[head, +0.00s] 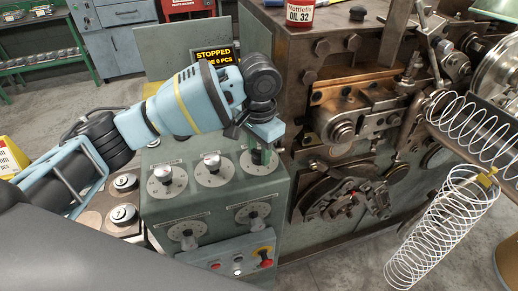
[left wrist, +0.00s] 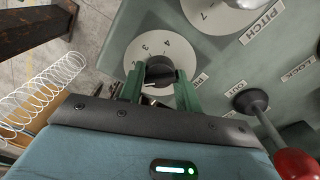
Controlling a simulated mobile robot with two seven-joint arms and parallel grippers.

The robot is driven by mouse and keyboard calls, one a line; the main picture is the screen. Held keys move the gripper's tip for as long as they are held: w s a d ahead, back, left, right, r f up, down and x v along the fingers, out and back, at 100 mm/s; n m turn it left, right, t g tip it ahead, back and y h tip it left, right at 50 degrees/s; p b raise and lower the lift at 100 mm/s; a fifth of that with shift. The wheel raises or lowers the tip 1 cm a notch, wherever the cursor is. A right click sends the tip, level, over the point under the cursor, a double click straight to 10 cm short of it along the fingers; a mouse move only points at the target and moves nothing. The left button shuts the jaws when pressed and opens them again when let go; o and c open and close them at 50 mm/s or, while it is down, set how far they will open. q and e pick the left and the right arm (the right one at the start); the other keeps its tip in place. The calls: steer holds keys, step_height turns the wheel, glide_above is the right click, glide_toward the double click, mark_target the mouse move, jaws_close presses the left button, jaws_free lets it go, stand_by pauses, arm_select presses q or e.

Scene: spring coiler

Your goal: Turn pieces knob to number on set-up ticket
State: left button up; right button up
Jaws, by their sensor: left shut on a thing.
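The pieces knob (left wrist: 159,72) is a dark knob on a white numbered dial (left wrist: 148,48); 3 and 4 can be read on it, and its label is partly hidden. My left gripper (left wrist: 160,88) has its two green fingers on either side of the knob, shut on it. In the head view my left gripper (head: 263,150) reaches down to the right-hand dial (head: 259,165) of the panel's upper row and hides most of the knob. I cannot make out a set-up ticket. My right gripper is not in view.
Other dials (head: 214,170) sit close by on the green control panel (head: 155,215). A red-ended lever (left wrist: 297,164) stands near the gripper in the wrist view. A display (head: 214,56) reads STOPPED. The coiler (head: 350,120) and wire springs (head: 440,225) are to the right.

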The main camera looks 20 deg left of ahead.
mark_target(259, 151)
arm_select(q)
steer(key=shift+r+m, duration=0.1)
steer(key=shift+m, duration=2.1)
steer(key=o, duration=1)
step_height(259, 151, up, 8)
steer(key=shift+f, duration=0.1)
